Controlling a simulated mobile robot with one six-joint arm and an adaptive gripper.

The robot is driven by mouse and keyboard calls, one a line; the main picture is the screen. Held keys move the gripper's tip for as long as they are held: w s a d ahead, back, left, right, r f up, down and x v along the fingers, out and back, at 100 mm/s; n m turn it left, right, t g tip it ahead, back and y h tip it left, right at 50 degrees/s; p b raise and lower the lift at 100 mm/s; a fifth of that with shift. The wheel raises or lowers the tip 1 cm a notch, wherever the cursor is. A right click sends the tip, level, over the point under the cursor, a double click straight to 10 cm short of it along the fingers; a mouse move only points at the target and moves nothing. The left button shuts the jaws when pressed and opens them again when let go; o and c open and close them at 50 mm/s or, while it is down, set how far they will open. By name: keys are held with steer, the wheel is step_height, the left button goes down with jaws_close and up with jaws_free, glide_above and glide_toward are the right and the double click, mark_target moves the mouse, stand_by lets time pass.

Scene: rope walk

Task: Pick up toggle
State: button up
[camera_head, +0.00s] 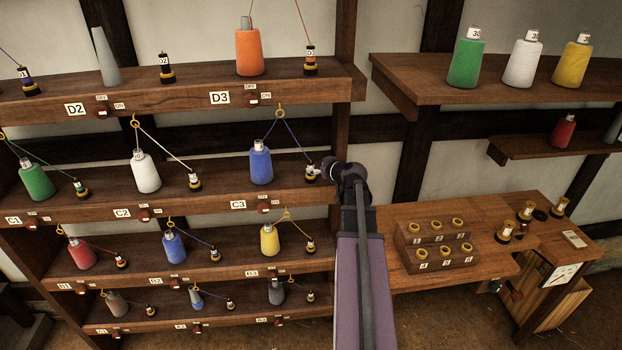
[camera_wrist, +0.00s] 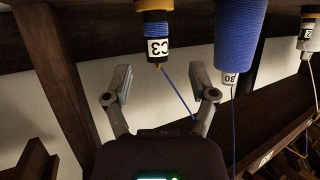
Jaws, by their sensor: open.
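It is unclear which thing is the toggle. Small red switches with ON and OFF tags sit on the shelf edges, one beside the C3 label (camera_head: 264,207). A small spool with blue thread (camera_head: 312,173) stands at the right end of the C3 shelf; in the wrist view it is upside down, labelled C3 (camera_wrist: 158,45). My gripper (camera_head: 327,172) is at that spool from the right. In the wrist view my gripper (camera_wrist: 162,82) is open, its fingers apart with the spool beyond and between them, no contact visible.
A blue thread cone (camera_head: 261,163) stands left of the spool, its thread running through a brass ring (camera_head: 281,112). A wooden post (camera_head: 345,100) closes the rack's right side. A bench (camera_head: 400,278) with a block of numbered spools (camera_head: 436,240) stands at right.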

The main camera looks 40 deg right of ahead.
mark_target(313, 167)
steer(key=shift+w+f, duration=0.1)
steer(key=shift+w, duration=0.05)
steer(key=x, duration=0.1)
steer(key=b+x, duration=0.2)
steer(key=shift+w+d+f, duration=0.1)
steer(key=shift+d+f, duration=0.15)
steer(key=shift+d, duration=0.05)
steer(key=shift+x, duration=0.8)
steer(key=shift+a+r, duration=0.1)
steer(key=shift+a, duration=0.05)
jaws_close()
